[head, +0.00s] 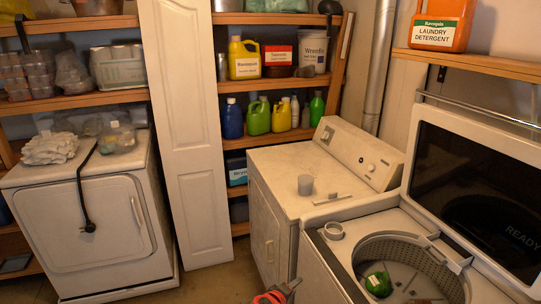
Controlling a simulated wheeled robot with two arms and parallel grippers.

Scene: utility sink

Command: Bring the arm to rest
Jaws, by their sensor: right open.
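My right gripper (276,293) shows at the bottom edge, a little left of the open washer. Only its red and grey end is in frame, and the rest of that arm is cut off. It is open, with nothing seen in it. It appears in front of the floor and the white dryer's lower corner, apart from the washer's rim. My left gripper is out of the frame.
The open washer (313,272) holds a green item (378,284) in its drum; its lid (470,200) stands raised. A white dryer (275,175) carries a grey cup (305,184). Another white machine (95,230) stands left. Bare floor (218,285) lies between.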

